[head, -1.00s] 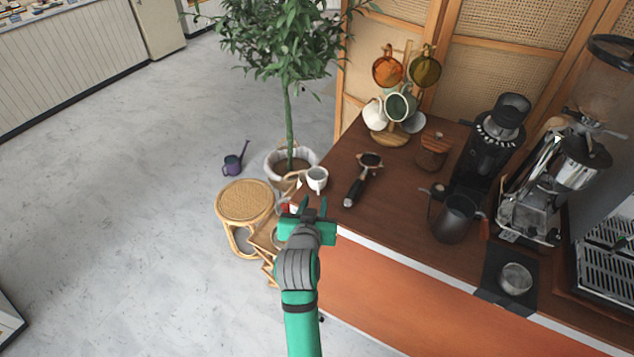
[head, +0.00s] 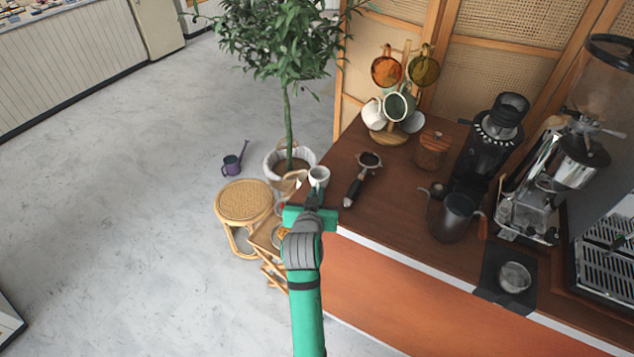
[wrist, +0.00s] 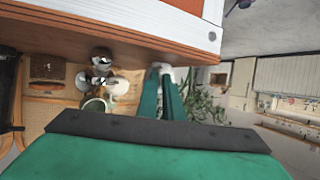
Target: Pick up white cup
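The white cup (head: 319,176) is at the near left corner of the wooden counter. My gripper (head: 312,197) is at its near side. Its two fingers are close together, with their tips at the cup. In the wrist view my gripper (wrist: 162,74) shows its green fingers nearly parallel with a narrow gap, and a small piece of the white cup (wrist: 180,73) at the tips. The fingers hide the cup's near lower part, and the exact contact is too small to see. I cannot tell whether the cup is clear of the counter.
A portafilter (head: 362,177) lies just right of the cup. A mug tree (head: 392,137) stands behind. A dark pitcher (head: 455,217), grinder (head: 487,150) and coffee machine (head: 603,250) fill the right. A rattan stool (head: 244,201) and potted tree (head: 290,110) stand left.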

